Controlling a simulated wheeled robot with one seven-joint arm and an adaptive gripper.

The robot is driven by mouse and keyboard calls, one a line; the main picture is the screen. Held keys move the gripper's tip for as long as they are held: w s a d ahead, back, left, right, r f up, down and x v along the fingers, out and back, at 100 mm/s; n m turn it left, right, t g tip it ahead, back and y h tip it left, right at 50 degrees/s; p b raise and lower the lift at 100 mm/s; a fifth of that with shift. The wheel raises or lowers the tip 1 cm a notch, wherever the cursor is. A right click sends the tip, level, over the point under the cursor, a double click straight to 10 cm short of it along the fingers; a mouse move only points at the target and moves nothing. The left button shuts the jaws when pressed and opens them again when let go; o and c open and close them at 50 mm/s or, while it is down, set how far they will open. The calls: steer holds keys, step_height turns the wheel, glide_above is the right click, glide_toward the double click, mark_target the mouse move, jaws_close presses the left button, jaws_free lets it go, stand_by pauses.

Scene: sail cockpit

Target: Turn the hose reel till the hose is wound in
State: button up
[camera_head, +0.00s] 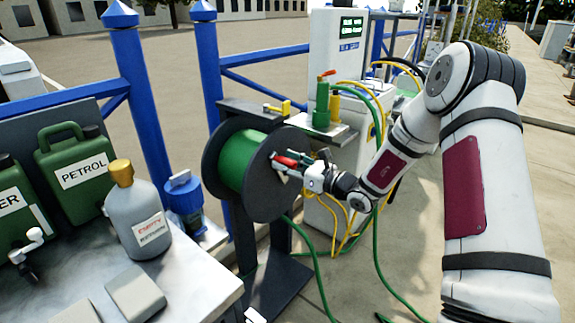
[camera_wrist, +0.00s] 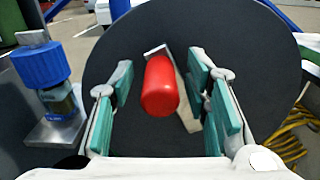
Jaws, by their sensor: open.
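The hose reel (camera_head: 268,190) has dark round side plates and green hose wound on its drum (camera_head: 238,155); it stands on a dark frame. Its red crank handle (camera_wrist: 160,86) sticks out from the dark side plate (camera_wrist: 110,130) toward the wrist camera, on a pale crank arm (camera_wrist: 186,108). My gripper (camera_wrist: 168,92) is open, with its green-padded fingers on either side of the red handle and gaps visible. In the head view my gripper (camera_head: 300,165) is at the reel's right face. Green hose (camera_head: 380,265) runs loose on the ground.
A bench (camera_head: 190,275) at the left holds a green petrol can (camera_head: 84,172) and a grey bottle (camera_head: 137,215). A blue-capped filter (camera_head: 184,195) stands left of the reel. A white pedestal (camera_head: 335,60) with yellow cables stands behind. Blue railings (camera_head: 133,75) run along the back.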

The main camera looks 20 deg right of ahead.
jaws_close()
steer(key=shift+d+r, duration=0.1)
